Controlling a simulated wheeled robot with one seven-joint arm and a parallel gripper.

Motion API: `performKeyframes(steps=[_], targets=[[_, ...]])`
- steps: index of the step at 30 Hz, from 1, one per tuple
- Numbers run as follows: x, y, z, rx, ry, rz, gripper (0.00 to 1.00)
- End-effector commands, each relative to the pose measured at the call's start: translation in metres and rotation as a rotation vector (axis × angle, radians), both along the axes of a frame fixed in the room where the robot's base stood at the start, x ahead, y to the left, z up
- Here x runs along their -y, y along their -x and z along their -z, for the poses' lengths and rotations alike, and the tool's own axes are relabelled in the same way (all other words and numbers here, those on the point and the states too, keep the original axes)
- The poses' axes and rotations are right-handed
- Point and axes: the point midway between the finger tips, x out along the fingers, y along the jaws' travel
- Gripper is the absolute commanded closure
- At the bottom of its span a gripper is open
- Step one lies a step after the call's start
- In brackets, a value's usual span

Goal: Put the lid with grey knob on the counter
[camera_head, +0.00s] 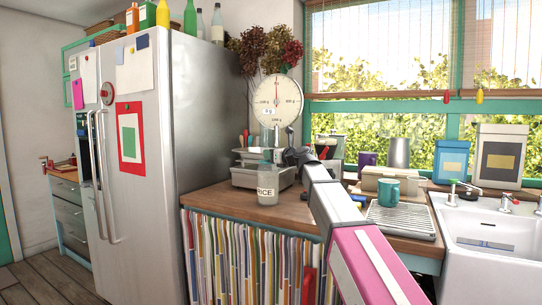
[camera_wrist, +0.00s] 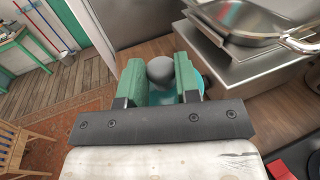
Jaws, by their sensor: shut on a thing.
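My gripper (camera_wrist: 159,76) has its green fingers closed around the grey knob (camera_wrist: 160,69) in the wrist view. The wooden counter (camera_head: 215,202) runs from the fridge to the sink in the head view. It also shows beyond the knob in the wrist view (camera_wrist: 143,53). The gap between lid and counter cannot be told.
A glass RICE jar (camera_head: 267,190) stands near the counter's front edge. The scale (camera_head: 277,100) and grey trays stand behind it. The fridge (camera_head: 205,110) bounds the left. A teal mug (camera_head: 388,191) and drying rack (camera_head: 402,222) are at right. Some wood beside the fridge is clear.

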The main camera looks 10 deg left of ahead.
Motion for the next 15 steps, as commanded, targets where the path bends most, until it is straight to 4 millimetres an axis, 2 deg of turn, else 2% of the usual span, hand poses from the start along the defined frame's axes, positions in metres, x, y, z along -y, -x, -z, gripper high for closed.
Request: performKeyframes(steps=[5,6,8,15], targets=[[-0.0002,-0.0001,0.0008,0.001,-0.001,0.0,0.94],[-0.0002,-0.0003,0.0009,0.001,-0.001,0.0,0.64],[-0.0002,-0.0003,0.0008,0.001,-0.001,0.0,0.44],[-0.0002,-0.0003,0.0008,0.001,-0.001,0.0,0.44]])
